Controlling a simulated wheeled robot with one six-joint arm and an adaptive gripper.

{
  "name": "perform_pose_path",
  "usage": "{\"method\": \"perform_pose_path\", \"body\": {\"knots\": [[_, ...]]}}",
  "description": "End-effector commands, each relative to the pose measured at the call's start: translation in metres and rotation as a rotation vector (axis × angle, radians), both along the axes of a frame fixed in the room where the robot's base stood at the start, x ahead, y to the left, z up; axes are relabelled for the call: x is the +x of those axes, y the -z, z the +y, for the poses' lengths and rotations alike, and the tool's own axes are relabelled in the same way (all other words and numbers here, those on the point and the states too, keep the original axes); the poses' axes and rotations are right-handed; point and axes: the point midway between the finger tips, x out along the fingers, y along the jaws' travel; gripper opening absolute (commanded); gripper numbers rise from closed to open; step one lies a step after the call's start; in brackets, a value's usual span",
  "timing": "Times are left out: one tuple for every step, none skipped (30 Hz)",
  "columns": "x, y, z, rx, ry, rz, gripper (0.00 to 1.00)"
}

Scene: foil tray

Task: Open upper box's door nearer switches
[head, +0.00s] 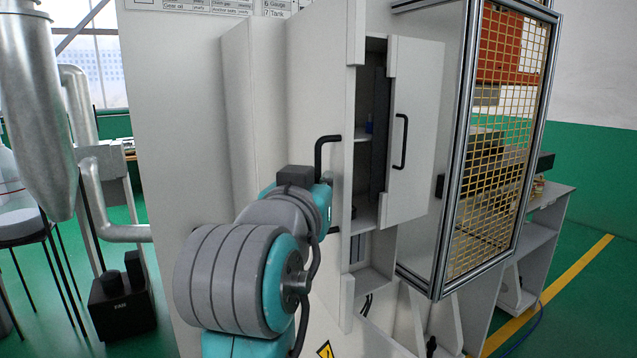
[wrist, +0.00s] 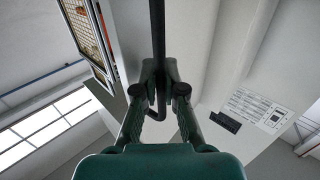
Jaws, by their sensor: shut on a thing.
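The upper box (head: 372,120) is a pale cabinet in the middle of the head view, its inside showing between two doors. The left door (head: 318,90) has a black bar handle (head: 320,152), partly hidden by my arm. The right door (head: 418,130) stands ajar, with its own black handle (head: 401,142). In the wrist view, my gripper (wrist: 160,85) is shut on a black handle bar (wrist: 157,30) between its fingers. In the head view my wrist hides the fingers, beside the left door's handle. A dark panel (wrist: 225,122), possibly switches, shows in the wrist view.
An open lower compartment (head: 372,285) lies under the upper box. A yellow mesh guard in a metal frame (head: 462,150) stands close on the right. A metal duct and cone (head: 40,110) stand at the far left.

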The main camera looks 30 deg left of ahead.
Motion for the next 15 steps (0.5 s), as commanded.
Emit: {"method": "perform_pose_path", "body": {"knots": [[0.0001,0.0004,0.0007,-0.001,-0.001,0.001,0.00],[0.0001,0.0004,0.0007,-0.001,-0.001,0.001,0.16],[0.0001,0.0004,0.0007,-0.001,-0.001,0.001,0.26],[0.0002,0.0003,0.0006,-0.001,-0.001,0.001,0.34],[0.0002,0.0003,0.0006,-0.001,-0.001,0.001,0.35],[0.0001,0.0003,0.0005,-0.001,-0.001,0.001,0.35],[0.0001,0.0002,0.0004,-0.001,-0.001,0.001,0.35],[0.0001,0.0002,0.0004,-0.001,-0.001,0.000,0.35],[0.0001,0.0002,0.0003,-0.001,-0.001,0.000,0.35],[0.0001,0.0001,0.0003,-0.001,-0.001,0.000,0.35],[0.0001,0.0001,0.0003,0.000,-0.001,0.000,0.35],[0.0000,0.0000,0.0003,0.000,-0.001,0.000,0.35],[-0.0002,0.0000,0.0003,0.000,-0.001,0.000,0.35],[-0.0008,0.0000,0.0002,0.000,-0.001,0.000,0.35],[-0.0024,-0.0001,-0.0001,0.000,-0.001,-0.001,0.35]]}}
